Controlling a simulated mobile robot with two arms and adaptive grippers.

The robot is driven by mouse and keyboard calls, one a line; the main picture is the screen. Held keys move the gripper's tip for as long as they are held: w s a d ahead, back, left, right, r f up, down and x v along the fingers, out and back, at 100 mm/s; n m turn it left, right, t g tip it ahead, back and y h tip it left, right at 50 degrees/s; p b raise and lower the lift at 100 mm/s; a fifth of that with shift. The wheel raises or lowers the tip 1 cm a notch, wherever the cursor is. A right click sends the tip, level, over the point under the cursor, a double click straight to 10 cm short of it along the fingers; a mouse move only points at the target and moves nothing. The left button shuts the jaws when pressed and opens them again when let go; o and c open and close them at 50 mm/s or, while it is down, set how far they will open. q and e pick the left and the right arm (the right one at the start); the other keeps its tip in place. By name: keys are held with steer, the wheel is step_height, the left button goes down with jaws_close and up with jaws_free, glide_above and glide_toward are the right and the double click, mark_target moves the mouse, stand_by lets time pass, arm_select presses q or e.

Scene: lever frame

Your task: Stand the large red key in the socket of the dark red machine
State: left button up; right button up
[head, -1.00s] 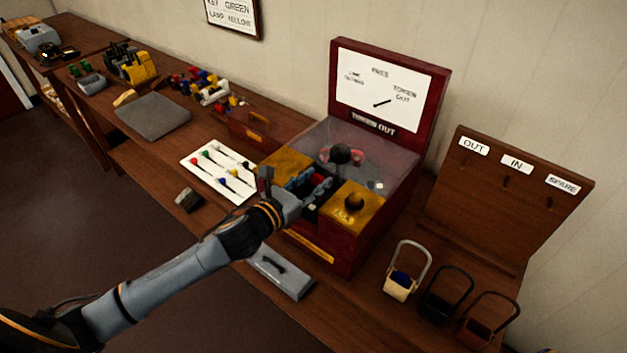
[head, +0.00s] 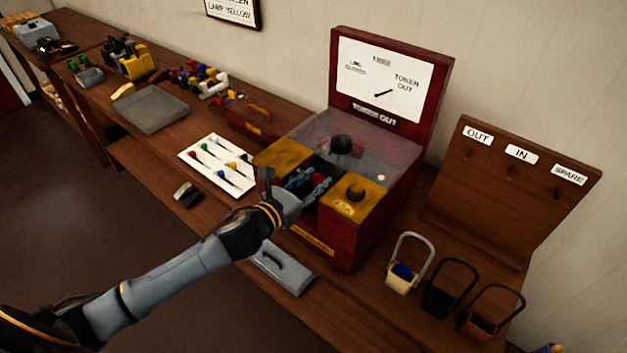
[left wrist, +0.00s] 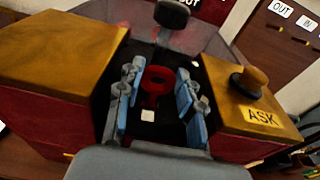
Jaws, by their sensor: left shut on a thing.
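The dark red machine (head: 375,235) stands on the bench, with a dial panel on its back and a dark recess between two brass-coloured tops. My left gripper (head: 308,183) reaches into this recess from the front. In the left wrist view its blue-padded fingers (left wrist: 158,98) stand on both sides of the large red key (left wrist: 157,78), whose round ring shows upright between them. The gripper is shut on the key. The key's lower part and the socket are hidden, so I cannot tell whether the key is seated. My right gripper is out of view.
A black knob (head: 341,145) rises behind the recess, by a clear cover. A knob marked ASK (head: 355,192) is on the right top. Three hooped holders (head: 403,275) stand right. A grey plate with a handle (head: 282,268) lies in front.

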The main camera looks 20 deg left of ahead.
arm_select(q)
steer(key=shift+f+b, duration=0.45)
steer(key=shift+f, duration=0.2)
steer(key=o, duration=1.3)
steer(key=shift+s, duration=0.15)
steer(key=p+v, duration=0.1)
steer(key=v, duration=0.5)
steer(key=shift+s, duration=0.35)
steer(key=shift+a, duration=0.2)
